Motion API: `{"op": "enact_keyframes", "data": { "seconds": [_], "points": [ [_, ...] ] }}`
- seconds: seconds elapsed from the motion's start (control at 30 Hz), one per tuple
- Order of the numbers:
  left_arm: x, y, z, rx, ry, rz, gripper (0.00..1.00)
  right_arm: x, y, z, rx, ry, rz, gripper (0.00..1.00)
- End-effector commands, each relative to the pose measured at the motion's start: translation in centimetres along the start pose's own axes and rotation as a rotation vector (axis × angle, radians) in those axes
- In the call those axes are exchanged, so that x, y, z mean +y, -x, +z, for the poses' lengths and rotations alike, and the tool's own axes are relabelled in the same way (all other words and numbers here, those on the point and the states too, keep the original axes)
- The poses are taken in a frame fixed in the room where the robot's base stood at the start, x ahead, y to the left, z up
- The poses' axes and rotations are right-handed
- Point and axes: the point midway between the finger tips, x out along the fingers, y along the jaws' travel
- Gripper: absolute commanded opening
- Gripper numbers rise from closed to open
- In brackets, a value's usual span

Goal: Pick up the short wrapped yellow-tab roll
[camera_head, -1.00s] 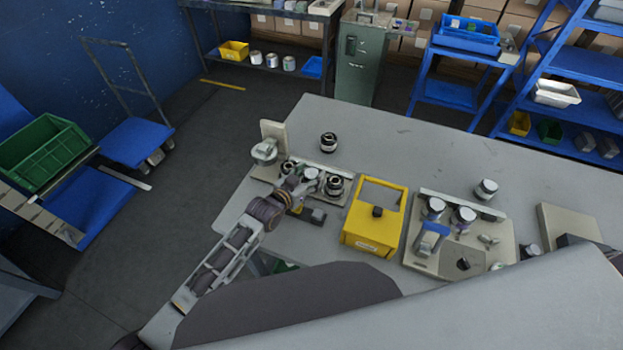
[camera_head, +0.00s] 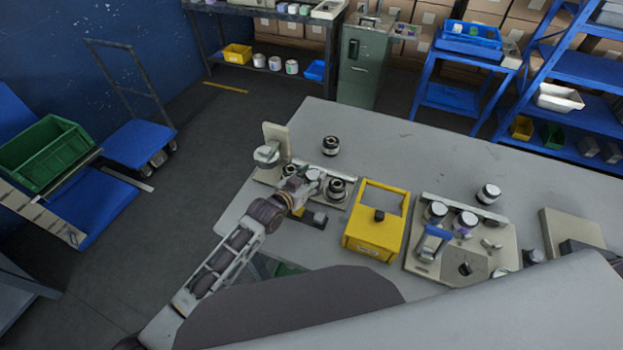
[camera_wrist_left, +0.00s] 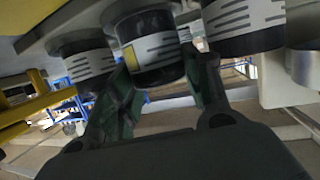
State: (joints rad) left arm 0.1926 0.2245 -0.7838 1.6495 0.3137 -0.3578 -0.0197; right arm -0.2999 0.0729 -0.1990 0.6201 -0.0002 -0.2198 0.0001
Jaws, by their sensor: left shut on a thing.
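The short wrapped roll with a yellow tab (camera_wrist_left: 152,46) shows in the left wrist view as a dark cylinder with a white, black-striped band. My left gripper (camera_wrist_left: 165,66) is shut on it, one dark finger on each side. In the head view my left gripper (camera_head: 306,186) reaches in among the rolls on the left fixture (camera_head: 266,176). The held roll is largely hidden there by the gripper. Whether it is clear of its seat cannot be told. My right gripper is not in view.
A neighbouring roll (camera_wrist_left: 243,25) stands close on one side, another roll (camera_wrist_left: 82,62) on the other. A yellow frame box (camera_head: 372,242) sits right of the gripper. A second fixture (camera_head: 425,268) holds more rolls. A loose roll (camera_head: 330,145) stands behind; the table's back middle is clear.

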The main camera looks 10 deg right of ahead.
Motion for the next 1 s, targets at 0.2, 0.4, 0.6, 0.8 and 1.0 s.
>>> {"op": "enact_keyframes", "data": {
  "seconds": [0.2,0.4,0.6,0.8,1.0],
  "points": [
    [0.0,0.8,-2.6,0.005,-0.002,0.0,0.17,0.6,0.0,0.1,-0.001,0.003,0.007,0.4],
    [0.0,1.7,-5.5,0.005,0.0,0.0,0.17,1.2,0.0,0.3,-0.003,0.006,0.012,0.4],
    [0.0,2.4,-7.8,0.004,-0.001,0.0,0.17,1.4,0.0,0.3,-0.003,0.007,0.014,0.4],
    [0.0,2.7,-8.8,0.003,-0.001,0.0,0.17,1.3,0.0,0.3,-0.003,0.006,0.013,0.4],
    [0.0,2.7,-8.9,0.003,0.0,0.0,0.17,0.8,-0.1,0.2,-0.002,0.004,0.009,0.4]
  ]
}}
